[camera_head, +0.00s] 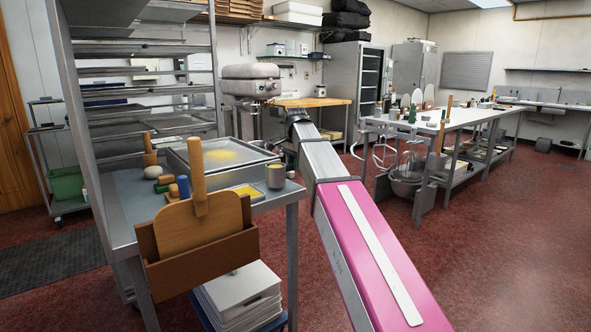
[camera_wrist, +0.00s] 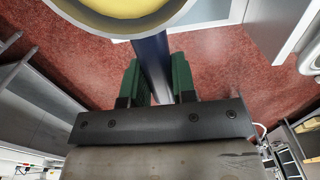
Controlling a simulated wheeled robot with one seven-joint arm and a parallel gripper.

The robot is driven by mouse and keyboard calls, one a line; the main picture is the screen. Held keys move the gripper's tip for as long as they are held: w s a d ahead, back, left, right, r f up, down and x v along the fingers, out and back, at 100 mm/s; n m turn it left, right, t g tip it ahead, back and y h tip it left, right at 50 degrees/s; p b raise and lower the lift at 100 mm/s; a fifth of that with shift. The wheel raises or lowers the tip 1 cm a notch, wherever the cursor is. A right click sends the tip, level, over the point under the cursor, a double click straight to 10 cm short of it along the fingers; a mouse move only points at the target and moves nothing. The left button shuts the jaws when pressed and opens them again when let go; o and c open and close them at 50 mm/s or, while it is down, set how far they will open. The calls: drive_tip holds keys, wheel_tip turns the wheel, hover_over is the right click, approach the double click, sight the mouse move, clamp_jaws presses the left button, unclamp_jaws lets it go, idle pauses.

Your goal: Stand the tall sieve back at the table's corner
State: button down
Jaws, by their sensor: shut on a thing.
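In the wrist view my gripper (camera_wrist: 153,82) has its two green fingers shut on a dark blue stem, which looks like the handle of the tall sieve (camera_wrist: 151,52). A wide round head with a pale rim and a yellow inside shows above the stem, cut off by the frame's top edge. Red floor shows behind the stem. In the head view my arm reaches forward past the right side of the steel table (camera_head: 120,209); my gripper and the sieve cannot be made out there. The table's near right corner shows beside my arm.
The table bears a large tray (camera_head: 179,153) with yellow powder, a grey cup (camera_head: 275,177), a small yellow-filled tray (camera_head: 247,193) and several small coloured pieces. A wooden peel (camera_head: 183,232) stands in a brown holder at the front. A mixer (camera_head: 251,72) stands behind. Open floor lies right.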

drive_tip(key=shift+f, duration=0.65)
drive_tip(key=c, duration=0.9)
unclamp_jaws()
drive_tip(key=shift+f, duration=0.1)
wheel_tip(320, 180, up, 12)
drive_tip(key=shift+r, duration=0.15)
